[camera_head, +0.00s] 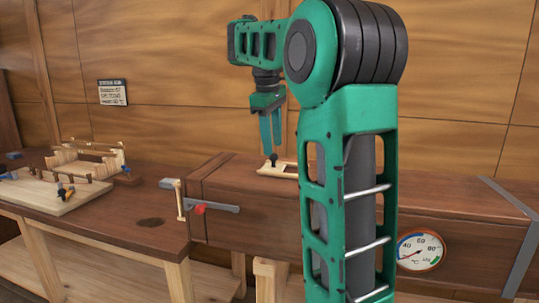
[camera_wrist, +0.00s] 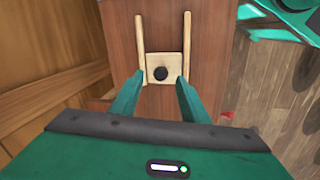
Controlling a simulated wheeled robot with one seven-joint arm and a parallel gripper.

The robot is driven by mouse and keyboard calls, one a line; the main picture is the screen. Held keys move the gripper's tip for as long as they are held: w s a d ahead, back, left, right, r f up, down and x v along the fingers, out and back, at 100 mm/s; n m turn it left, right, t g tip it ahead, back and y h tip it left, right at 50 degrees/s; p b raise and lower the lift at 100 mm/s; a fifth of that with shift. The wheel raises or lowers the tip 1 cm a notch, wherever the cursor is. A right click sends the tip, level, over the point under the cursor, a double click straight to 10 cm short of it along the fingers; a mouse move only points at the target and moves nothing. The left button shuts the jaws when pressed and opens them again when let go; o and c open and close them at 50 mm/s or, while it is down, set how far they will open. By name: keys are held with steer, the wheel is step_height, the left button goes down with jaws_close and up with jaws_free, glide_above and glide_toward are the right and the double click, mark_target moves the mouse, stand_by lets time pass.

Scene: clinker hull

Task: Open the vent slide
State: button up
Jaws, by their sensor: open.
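The vent slide (camera_wrist: 155,62) is a small pale wood plate with a black knob (camera_wrist: 160,73). It sits between two pale wooden rails (camera_wrist: 140,38) on top of the long brown wooden box (camera_head: 240,180). In the head view the slide with its knob (camera_head: 273,161) shows on the box top, partly hidden behind my arm. My gripper (camera_head: 271,146) points down above the knob, open and empty. In the wrist view its two green fingers (camera_wrist: 157,93) stand either side below the plate, and the knob lies between and beyond them. I see no contact with the knob.
A grey lever with a red part (camera_head: 200,208) is on the box's left front. A round gauge (camera_head: 420,250) is on its front right. A workbench (camera_head: 130,215) at left holds a pale board (camera_head: 50,195) and a wooden frame (camera_head: 88,160). A sign (camera_head: 112,92) hangs behind.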

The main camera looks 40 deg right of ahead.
mark_target(273, 162)
steer(key=shift+w+d+f, duration=0.1)
steer(key=shift+d+f, duration=0.05)
steer(key=shift+f, duration=0.85)
steer(key=shift+w+d+f, duration=0.1)
steer(key=shift+f, duration=0.9)
